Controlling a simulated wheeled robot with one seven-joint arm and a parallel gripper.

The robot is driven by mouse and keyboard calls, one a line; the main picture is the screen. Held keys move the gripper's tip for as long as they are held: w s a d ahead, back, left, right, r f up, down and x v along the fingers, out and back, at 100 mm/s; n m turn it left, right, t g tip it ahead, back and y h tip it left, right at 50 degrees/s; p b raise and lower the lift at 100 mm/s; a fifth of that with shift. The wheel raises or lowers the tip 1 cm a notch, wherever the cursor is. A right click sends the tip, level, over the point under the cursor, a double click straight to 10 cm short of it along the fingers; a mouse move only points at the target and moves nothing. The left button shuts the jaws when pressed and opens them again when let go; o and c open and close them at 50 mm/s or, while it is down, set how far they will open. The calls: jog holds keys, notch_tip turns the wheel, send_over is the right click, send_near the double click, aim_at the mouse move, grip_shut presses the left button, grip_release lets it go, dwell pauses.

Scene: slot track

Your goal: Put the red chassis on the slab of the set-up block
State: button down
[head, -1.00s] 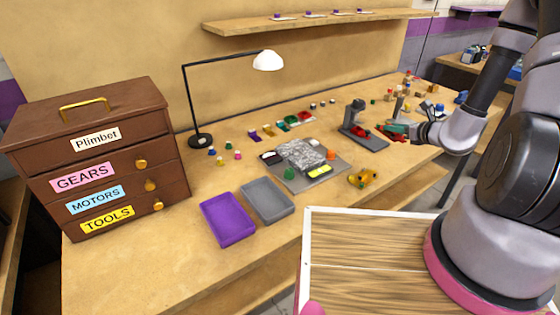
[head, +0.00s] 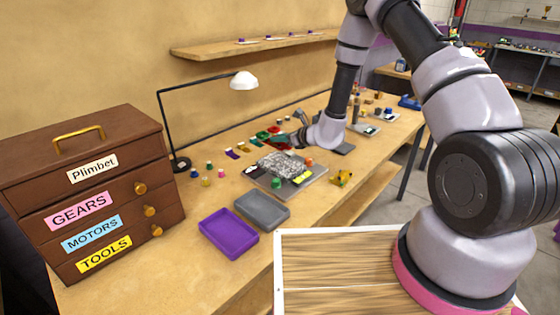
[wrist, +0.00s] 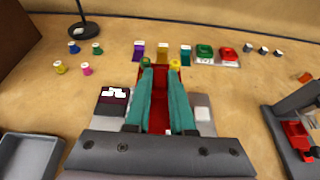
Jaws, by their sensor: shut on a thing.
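My gripper (wrist: 160,72) is shut on a red piece, the red chassis (wrist: 159,108), which shows between its two teal fingers in the wrist view. In the head view my gripper (head: 290,142) is above the back of the bench, near the grey mat, and the chassis is mostly hidden. A dark grey stand with a flat base, which looks like the set-up block (wrist: 281,131), is to the right of my gripper in the wrist view, apart from it. Red parts (wrist: 298,130) show on it. In the head view my arm covers most of it.
A grey mat (head: 300,187) carries a speckled grey heap and small parts. A purple tray (head: 229,233) and a grey tray (head: 262,210) stand in front. Coloured pieces line the back. A lamp (head: 243,81) and drawer chest (head: 90,200) stand left.

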aim_at(279, 162)
notch_tip(279, 162, down, 8)
jog(key=shift+r, duration=0.15)
dwell(0.4)
jog(key=c, duration=0.8)
grip_release()
jog(key=shift+o, duration=0.2)
